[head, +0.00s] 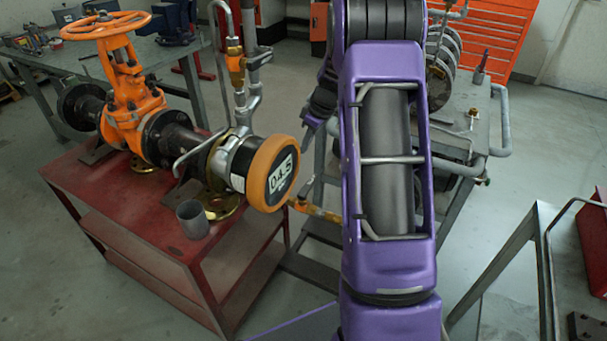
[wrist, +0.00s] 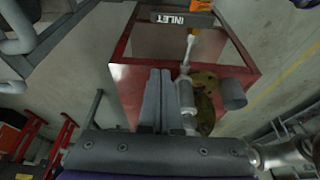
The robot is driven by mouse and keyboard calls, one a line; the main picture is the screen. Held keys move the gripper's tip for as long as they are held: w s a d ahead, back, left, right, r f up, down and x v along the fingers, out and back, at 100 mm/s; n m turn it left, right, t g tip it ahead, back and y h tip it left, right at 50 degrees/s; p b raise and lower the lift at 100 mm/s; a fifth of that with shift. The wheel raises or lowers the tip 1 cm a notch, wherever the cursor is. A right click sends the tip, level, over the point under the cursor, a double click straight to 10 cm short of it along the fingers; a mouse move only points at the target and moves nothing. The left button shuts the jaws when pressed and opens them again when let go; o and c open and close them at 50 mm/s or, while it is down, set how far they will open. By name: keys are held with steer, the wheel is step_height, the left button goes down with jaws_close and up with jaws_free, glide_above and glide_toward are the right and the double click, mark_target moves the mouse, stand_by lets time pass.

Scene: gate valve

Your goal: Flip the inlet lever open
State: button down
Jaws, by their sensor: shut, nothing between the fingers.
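In the wrist view a dark plate lettered INLET (wrist: 183,18) shows at the top. An orange part (wrist: 201,4) beside it is cut off by the frame edge, and a silver pipe (wrist: 190,45) runs down from it. I cannot tell which part is the lever handle or its angle. In the head view an orange fitting (head: 318,211) sits low, partly behind my purple arm. My gripper (wrist: 156,95) is shut and empty, its grey fingers apart from the INLET plate. In the head view my gripper (head: 308,137) hangs right of the orange-rimmed pipe end (head: 272,173).
A red bench (head: 120,215) carries the orange gate valve (head: 125,90), a grey cup (head: 192,218) and a brass flange (head: 222,207). A grey cart (head: 460,145) stands right of my arm.

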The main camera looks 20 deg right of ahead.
mark_target(308, 187)
steer(key=shift+f, duration=0.25)
step_height(308, 187, down, 9)
steer(key=b, duration=0.1)
steer(key=shift+s+d+f, duration=0.2)
steer(key=shift+s+d, duration=0.1)
steer(key=shift+s, duration=0.05)
stand_by(0.5)
steer(key=shift+a, duration=0.15)
